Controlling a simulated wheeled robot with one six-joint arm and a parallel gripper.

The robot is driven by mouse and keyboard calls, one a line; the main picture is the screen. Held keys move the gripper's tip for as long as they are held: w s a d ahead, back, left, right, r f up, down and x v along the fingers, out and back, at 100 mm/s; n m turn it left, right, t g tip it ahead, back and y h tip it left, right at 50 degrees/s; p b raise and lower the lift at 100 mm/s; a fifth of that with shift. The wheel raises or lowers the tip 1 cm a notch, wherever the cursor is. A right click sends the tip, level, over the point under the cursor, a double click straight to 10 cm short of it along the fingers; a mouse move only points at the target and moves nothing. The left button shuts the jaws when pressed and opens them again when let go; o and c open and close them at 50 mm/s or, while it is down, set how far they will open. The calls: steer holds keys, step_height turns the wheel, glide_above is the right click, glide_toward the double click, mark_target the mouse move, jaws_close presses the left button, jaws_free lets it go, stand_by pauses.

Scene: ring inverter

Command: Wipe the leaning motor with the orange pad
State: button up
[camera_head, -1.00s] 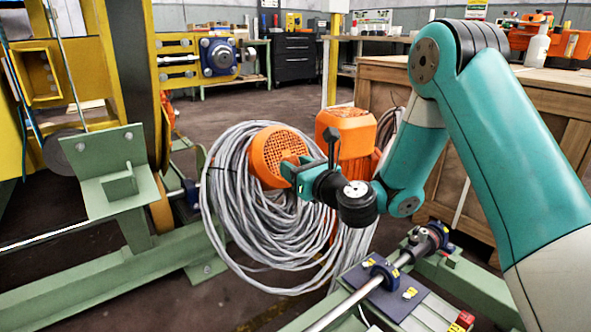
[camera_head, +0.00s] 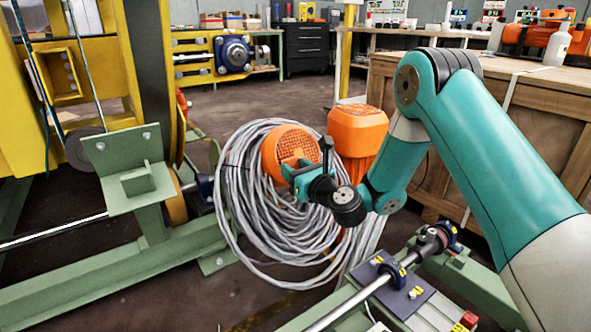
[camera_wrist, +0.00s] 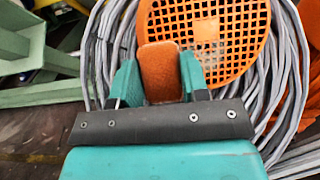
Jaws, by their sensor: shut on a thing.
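An orange motor part with a round grille (camera_head: 290,147) sits in front of a grey cable coil. A second orange motor body (camera_head: 357,128) stands just behind it to the right; I cannot tell which is called leaning. My gripper (camera_head: 291,173) is at the lower part of the grille. In the wrist view, my gripper (camera_wrist: 160,80) is shut on the rust-orange pad (camera_wrist: 160,72), held between its teal fingers. The pad overlaps the lower left of the grille (camera_wrist: 225,35); whether it touches cannot be told. In the head view the pad is not distinguishable.
The thick cable coil (camera_head: 262,225) hangs around and below the grille. A green steel frame (camera_head: 130,275) with a bracket is at left. A wooden crate (camera_head: 545,125) stands at right. A rod with clamps (camera_head: 380,285) is in the foreground. Dark floor (camera_head: 250,100) is open behind.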

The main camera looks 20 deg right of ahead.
mark_target(306, 157)
steer(key=shift+w+a+f+p, duration=0.25)
steer(key=shift+w+f+p, duration=0.25)
steer(key=shift+w+p, duration=0.55)
stand_by(0.4)
steer(key=shift+s+d, duration=0.1)
steer(key=shift+s, duration=0.05)
steer(key=shift+w+d+p, duration=0.25)
steer(key=shift+w+d, duration=0.1)
steer(key=shift+d, duration=0.75)
steer(key=shift+w+d+p, duration=0.2)
steer(key=shift+w+d, duration=0.2)
steer(key=shift+d, duration=0.7)
steer(key=shift+w+d+p, duration=0.25)
steer(key=shift+w+d, duration=0.1)
steer(key=shift+d, duration=0.85)
steer(key=shift+s+a+p, duration=0.4)
steer(key=shift+a, duration=0.8)
steer(key=shift+s+a+p, duration=0.35)
steer(key=shift+s+a, duration=0.05)
steer(key=shift+a, duration=0.85)
steer(key=shift+s+a+p, duration=0.4)
steer(key=shift+a, duration=0.8)
steer(key=shift+d, duration=0.1)
